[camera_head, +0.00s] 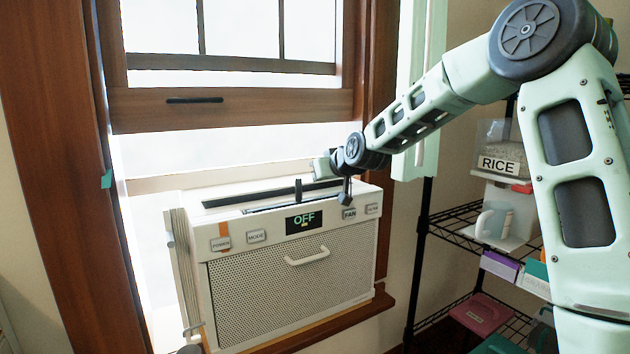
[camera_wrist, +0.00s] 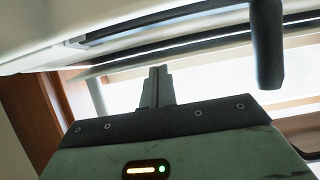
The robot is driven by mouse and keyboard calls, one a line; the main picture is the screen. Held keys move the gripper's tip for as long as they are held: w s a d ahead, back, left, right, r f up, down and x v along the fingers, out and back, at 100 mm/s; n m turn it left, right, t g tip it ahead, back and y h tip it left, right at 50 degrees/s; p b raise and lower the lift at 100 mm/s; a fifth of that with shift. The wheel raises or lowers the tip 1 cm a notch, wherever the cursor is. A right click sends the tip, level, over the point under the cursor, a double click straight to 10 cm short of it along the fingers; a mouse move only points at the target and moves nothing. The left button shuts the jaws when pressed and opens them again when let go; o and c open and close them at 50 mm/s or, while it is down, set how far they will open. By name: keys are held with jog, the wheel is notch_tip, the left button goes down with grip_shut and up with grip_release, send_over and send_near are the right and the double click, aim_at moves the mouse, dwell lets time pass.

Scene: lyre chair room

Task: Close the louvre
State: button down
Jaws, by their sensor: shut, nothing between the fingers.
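A white window air conditioner (camera_head: 290,278) sits in the window opening, its display reading OFF. Its louvre, a long dark slat (camera_head: 262,196) in the top near the front, has an upright black tab (camera_head: 298,188) near its middle. The slat seems to stand somewhat raised, but I cannot tell its exact angle. My gripper (camera_head: 345,198) is at the right part of the unit's top front edge, right of the tab. In the wrist view my gripper (camera_wrist: 157,85) has its fingers together and empty. A dark post, likely the tab (camera_wrist: 266,50), shows to their right, apart from them.
Buttons and a front handle (camera_head: 307,256) are on the unit's face. The wooden window sash (camera_head: 230,108) is above it. A wire shelf (camera_head: 460,225) with a rice container (camera_head: 500,150) and boxes stands at right. The space before the unit is free.

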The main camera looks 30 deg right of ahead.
jog(key=shift+s+f+t+b, duration=0.3)
jog(key=shift+f+t+b, duration=0.45)
jog(key=shift+b, duration=0.7)
jog(key=shift+f, duration=0.15)
jog(key=shift+s+f+b, duration=0.15)
jog(key=shift+f+b, duration=0.05)
jog(key=shift+b, duration=0.25)
